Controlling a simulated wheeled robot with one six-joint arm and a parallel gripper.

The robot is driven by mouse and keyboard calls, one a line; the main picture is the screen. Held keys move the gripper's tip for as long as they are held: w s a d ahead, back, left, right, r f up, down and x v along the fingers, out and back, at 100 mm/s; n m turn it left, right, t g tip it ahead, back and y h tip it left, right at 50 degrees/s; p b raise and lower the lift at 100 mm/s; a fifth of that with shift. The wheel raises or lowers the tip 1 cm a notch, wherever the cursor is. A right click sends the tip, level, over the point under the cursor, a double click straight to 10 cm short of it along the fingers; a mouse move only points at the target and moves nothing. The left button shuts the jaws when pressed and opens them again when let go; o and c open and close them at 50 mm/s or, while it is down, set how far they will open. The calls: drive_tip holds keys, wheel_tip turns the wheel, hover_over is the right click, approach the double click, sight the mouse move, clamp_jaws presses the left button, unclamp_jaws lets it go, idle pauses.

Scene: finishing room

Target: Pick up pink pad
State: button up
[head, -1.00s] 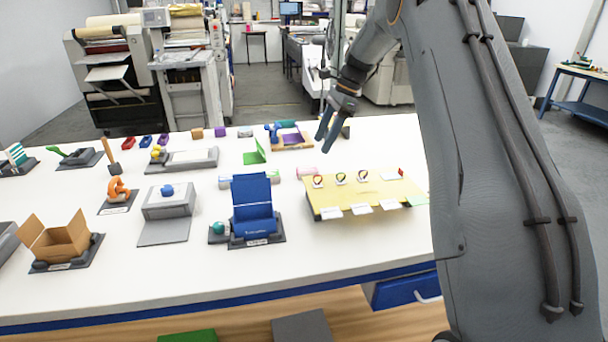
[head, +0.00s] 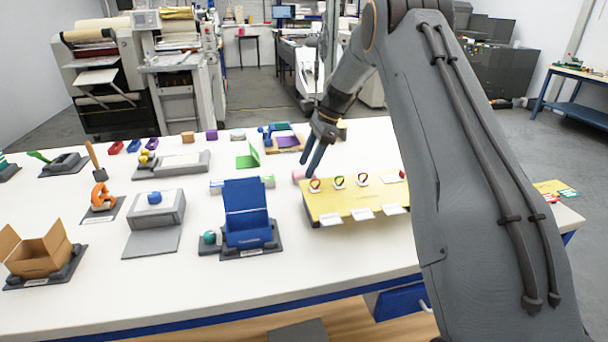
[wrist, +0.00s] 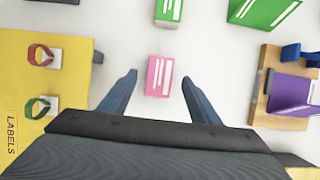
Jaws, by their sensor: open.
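The pink pad (wrist: 158,76) lies on the white table, with white stripes on its top, in the wrist view. My gripper (wrist: 158,82) is open and empty, with one fingertip on each side of the pad and visible gaps to both. I cannot tell how high the fingertips are above the table. In the head view, my gripper (head: 311,158) points down by the yellow label board, and the pink pad (head: 298,175) shows only in part beside the fingers.
The yellow label board (wrist: 70,72) with rings lies close on the left in the wrist view. A green block (wrist: 167,12) lies beyond the pad. A wooden tray with a purple item (wrist: 290,97) stands at right. Bare table surrounds the pad.

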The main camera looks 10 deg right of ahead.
drive_tip(key=shift+x, duration=1.1)
